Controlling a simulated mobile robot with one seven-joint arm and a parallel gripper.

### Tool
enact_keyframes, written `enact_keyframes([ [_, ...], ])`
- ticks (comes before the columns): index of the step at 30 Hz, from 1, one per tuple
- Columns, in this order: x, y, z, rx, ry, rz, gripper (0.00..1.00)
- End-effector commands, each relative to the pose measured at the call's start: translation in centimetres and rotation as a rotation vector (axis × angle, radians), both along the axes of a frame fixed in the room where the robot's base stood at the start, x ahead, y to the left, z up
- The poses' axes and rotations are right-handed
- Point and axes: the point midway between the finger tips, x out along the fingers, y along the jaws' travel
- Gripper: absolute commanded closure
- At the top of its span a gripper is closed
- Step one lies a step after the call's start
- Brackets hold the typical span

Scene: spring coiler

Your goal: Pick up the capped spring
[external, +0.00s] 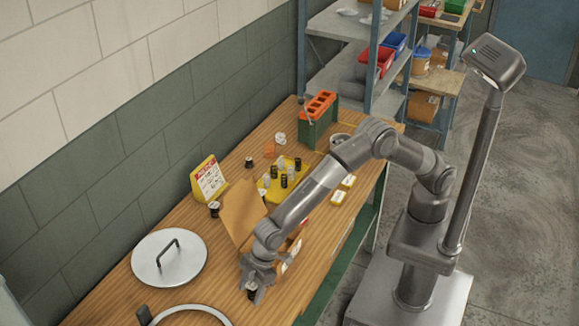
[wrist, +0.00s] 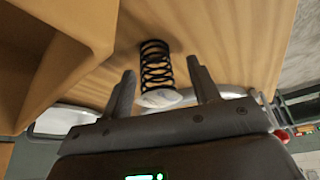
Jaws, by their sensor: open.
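The capped spring (wrist: 157,68) is a black coil with a pale cap at its near end. In the wrist view it lies between the two fingers of my gripper (wrist: 160,88), with a visible gap on each side. My gripper is open and holds nothing. In the external view my gripper (external: 257,290) is low over the front part of the wooden bench, and the dark spring (external: 251,289) shows at its fingers, partly hidden. I cannot tell how deep the spring sits between the fingers.
An open cardboard box (external: 240,212) stands close beside my gripper; it fills the upper left of the wrist view (wrist: 60,50). A round metal lid (external: 168,262) lies to the left. A yellow tray (external: 272,193) with several small cylinders and a yellow sign (external: 207,180) stand farther back.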

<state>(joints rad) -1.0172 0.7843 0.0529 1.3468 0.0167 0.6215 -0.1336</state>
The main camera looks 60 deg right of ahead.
Motion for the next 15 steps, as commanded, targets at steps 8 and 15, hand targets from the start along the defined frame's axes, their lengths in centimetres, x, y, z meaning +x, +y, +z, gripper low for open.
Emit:
enact_keyframes([
  [8,0.09,0.06,-0.23,0.000,0.000,-0.001,0.48],
  [15,0.10,0.05,-0.20,0.000,0.000,-0.001,0.67],
])
